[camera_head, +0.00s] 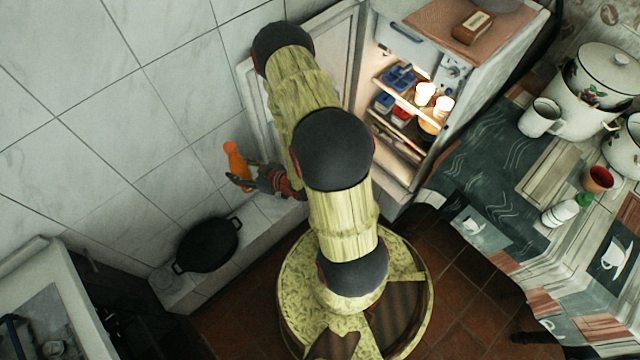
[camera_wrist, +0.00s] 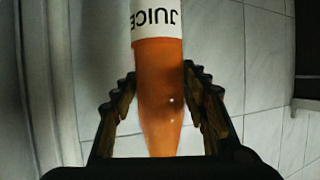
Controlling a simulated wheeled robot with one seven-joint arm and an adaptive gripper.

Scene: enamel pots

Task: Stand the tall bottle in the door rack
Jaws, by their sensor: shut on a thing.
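In the wrist view both ridged fingers (camera_wrist: 161,95) flank the bottle. The open fridge door (camera_head: 330,45) stands against the wall side, largely behind my arm. The door rack is hidden from the head view by my arm.
The lit fridge (camera_head: 440,60) holds several items on its shelves. A black pan (camera_head: 207,245) sits on the low ledge at left. The table (camera_head: 480,175) at right carries enamel pots (camera_head: 600,85), a mug (camera_head: 541,117) and a white bottle (camera_head: 562,212).

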